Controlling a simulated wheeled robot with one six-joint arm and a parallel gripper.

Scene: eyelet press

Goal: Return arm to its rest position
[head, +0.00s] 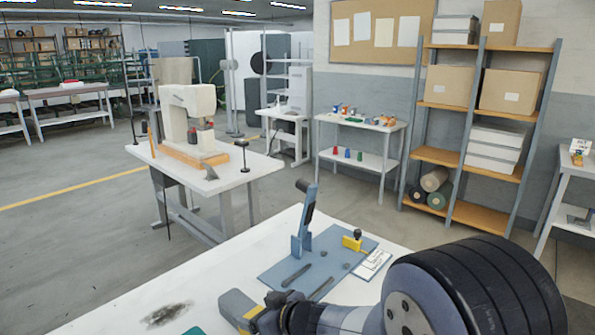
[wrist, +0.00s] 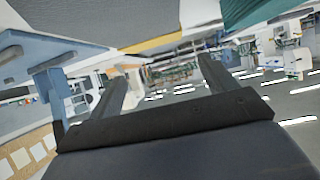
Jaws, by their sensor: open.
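My gripper (wrist: 160,78) shows in the wrist view as two dark fingers set wide apart, with nothing between them. In the head view my arm reaches in from the lower right, low over the near white table (head: 120,318), and its fingers cannot be made out there. The blue eyelet press (head: 304,235) stands on its blue base plate (head: 330,262), its lever raised with a dark grip on top. Blue parts that look like the press (wrist: 55,90) show at the left of the tilted wrist view, apart from the fingers.
A yellow-and-black piece (head: 352,242) and a white label card (head: 373,264) sit at the plate's right. A dark smudge (head: 167,314) marks the table's front. A sewing machine (head: 188,112) stands on another table behind. A shelf rack (head: 470,140) stands at the back right.

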